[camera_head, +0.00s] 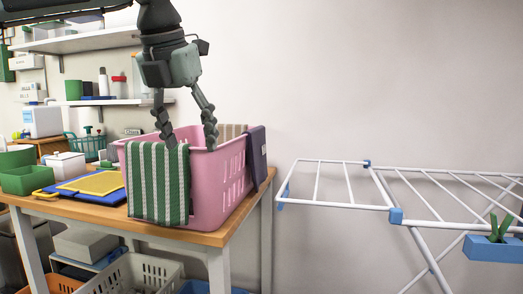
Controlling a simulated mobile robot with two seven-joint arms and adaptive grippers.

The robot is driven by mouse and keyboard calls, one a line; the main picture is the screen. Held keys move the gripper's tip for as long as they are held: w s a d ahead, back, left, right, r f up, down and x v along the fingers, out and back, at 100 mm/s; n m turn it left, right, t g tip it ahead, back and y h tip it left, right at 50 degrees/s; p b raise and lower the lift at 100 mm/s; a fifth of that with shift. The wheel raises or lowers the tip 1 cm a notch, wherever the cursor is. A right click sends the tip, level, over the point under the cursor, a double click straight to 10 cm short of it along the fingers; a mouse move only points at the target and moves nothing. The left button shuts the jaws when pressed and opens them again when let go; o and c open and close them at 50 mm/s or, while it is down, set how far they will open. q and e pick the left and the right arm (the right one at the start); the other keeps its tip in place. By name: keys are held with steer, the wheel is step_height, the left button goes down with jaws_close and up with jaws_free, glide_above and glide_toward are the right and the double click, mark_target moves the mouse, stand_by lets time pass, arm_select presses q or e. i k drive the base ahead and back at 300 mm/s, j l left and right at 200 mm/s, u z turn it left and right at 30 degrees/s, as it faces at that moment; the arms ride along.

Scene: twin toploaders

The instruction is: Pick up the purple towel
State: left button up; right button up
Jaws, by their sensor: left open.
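A purple towel (257,157) hangs over the right rim of a pink laundry basket (213,185) on the wooden table. Most of its visible part hangs on the outside of that wall. My left gripper (189,145) is above the basket with its fingers pointing down and spread apart. It holds nothing, and its fingertips are around rim height, left of the purple towel. I cannot tell whether the fingers touch the basket or the green towel. My right gripper is not in view.
A green-and-white striped towel (158,183) hangs over the basket's front, and a beige striped cloth (232,131) shows at the back. A white drying rack (335,206) stands right. Green bins (26,180) and a blue tray (95,196) are left.

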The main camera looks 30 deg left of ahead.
mark_target(256, 154)
steer(key=i+j, duration=0.2)
steer(key=i, duration=0.25)
steer(key=i+j, duration=0.2)
steer(key=i, duration=0.2)
steer(key=i+j, duration=0.2)
steer(key=i, duration=0.25)
